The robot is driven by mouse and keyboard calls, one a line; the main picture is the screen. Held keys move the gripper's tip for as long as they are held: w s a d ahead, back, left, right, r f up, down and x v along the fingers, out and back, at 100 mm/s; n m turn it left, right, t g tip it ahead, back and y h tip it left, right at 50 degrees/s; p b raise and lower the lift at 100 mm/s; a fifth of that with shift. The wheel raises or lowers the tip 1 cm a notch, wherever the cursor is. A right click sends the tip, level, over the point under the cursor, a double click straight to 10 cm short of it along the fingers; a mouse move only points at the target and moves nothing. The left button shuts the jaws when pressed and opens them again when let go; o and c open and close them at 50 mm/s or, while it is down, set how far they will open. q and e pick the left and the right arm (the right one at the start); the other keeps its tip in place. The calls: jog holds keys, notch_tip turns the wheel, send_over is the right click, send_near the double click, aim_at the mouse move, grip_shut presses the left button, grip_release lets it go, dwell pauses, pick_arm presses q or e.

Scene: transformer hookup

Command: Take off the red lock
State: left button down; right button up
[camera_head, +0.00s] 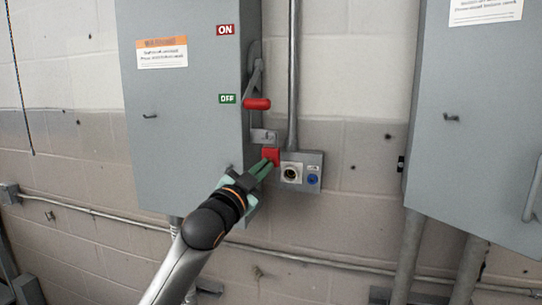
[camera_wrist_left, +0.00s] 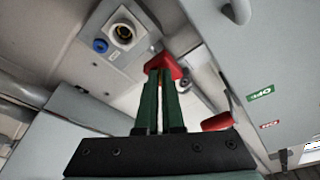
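The red lock (camera_head: 271,155) hangs below the grey hasp (camera_head: 263,136) at the right side of the grey switch box (camera_head: 185,110). My left gripper (camera_head: 267,164) reaches up from below, with its green fingertips at the lock. In the left wrist view, the fingers (camera_wrist_left: 161,88) are close together and shut on the red lock (camera_wrist_left: 162,64), which shows at and beyond their tips. Whether the shackle still passes through the hasp is hard to tell. The red-handled lever (camera_head: 257,104) is down by the OFF label (camera_head: 227,99). My right gripper is not in view.
A small grey outlet box (camera_head: 313,158) with a round socket (camera_head: 291,173) and a blue socket (camera_head: 312,180) sits just right of the lock. A vertical conduit (camera_head: 293,70) rises above it. Another grey cabinet (camera_head: 475,120) is at the right. A horizontal pipe (camera_head: 300,258) runs below.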

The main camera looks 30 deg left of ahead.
pick_arm(q)
jog(key=c, duration=1)
grip_release()
jog(key=shift+c, duration=0.2)
jog(key=shift+s, duration=0.1)
jog(key=s, duration=0.3)
jog(key=s+d, duration=0.1)
jog(key=s, duration=0.1)
jog(key=shift+s+d, duration=0.15)
jog(key=shift+s, duration=0.25)
